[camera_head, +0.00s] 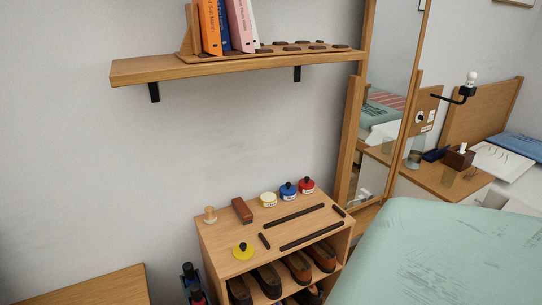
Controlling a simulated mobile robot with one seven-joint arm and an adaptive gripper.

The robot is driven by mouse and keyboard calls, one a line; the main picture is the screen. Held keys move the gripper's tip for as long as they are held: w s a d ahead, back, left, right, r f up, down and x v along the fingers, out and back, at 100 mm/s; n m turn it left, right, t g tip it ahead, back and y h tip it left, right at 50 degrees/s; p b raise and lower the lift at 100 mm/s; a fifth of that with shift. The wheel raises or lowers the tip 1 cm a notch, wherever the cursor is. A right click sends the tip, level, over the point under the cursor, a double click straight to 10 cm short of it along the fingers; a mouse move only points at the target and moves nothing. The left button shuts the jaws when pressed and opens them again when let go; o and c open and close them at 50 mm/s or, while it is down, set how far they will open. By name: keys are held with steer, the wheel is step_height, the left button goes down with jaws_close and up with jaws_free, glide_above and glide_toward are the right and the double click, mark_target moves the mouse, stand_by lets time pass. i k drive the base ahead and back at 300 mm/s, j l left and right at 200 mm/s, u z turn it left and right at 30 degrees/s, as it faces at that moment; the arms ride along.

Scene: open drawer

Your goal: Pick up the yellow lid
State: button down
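The yellow lid (243,251) lies on the left front part of the wooden shoe cabinet's top (222,236), near its front edge. It is a round yellow disc with a small dark knob in its middle. A yellow tin (268,199) with a pale top and no knob stands at the back of the same top. My gripper is not in view.
A blue tin (288,192), a red tin (306,185), a brown brush (242,210) and a small wooden knob-like piece (210,215) stand along the back. Dark strips (294,216) lie right of the lid. Shoes (298,267) fill the shelves below. A green bed (445,255) is close on the right.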

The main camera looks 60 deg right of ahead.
mark_target(243, 251)
steer(key=z, duration=1.6)
